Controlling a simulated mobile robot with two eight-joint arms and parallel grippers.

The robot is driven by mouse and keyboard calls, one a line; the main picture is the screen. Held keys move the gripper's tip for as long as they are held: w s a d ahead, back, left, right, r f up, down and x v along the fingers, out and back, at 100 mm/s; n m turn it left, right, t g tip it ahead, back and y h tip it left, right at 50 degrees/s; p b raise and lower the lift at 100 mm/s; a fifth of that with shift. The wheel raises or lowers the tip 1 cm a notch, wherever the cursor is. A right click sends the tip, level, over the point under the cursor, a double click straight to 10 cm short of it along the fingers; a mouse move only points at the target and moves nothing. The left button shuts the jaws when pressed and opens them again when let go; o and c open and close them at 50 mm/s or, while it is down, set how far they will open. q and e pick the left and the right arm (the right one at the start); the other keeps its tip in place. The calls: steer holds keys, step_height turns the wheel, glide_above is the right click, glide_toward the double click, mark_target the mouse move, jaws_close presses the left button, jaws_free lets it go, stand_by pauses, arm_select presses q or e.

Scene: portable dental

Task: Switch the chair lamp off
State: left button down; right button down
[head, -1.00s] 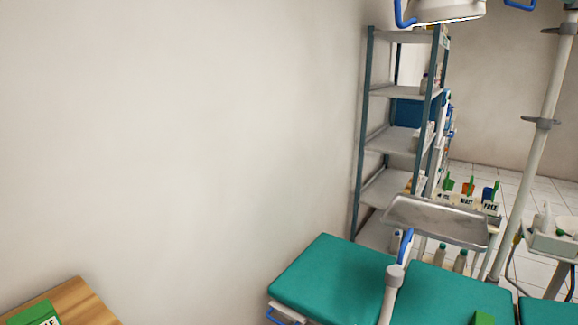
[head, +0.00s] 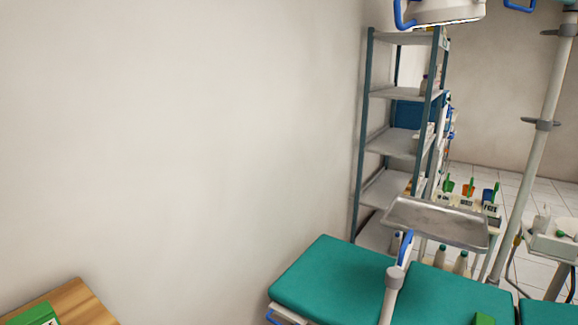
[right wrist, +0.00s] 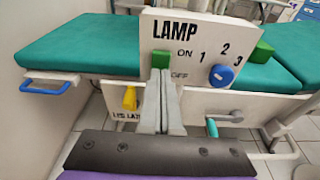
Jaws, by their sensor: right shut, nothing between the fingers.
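The lamp panel (right wrist: 150,38) is white, marked LAMP, ON, OFF, 1, 2 and 3, and shows in the right wrist view. The lamp head (head: 442,11), white with blue handles, is cut off at the top of the head view. My left gripper is out of view.
The teal chair (head: 325,282) lies behind the panel. A yellow switch (right wrist: 129,97) and a grey lever (right wrist: 224,115) are on the lower panel. A metal tray (head: 437,221) stands over the chair, near a shelf rack (head: 393,142). A wooden top (head: 85,302) is at lower left.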

steer(key=shift+w+d, duration=0.2)
steer(key=shift+w, duration=0.1)
stand_by(0.5)
stand_by(0.4)
steer(key=v, duration=0.9)
stand_by(0.4)
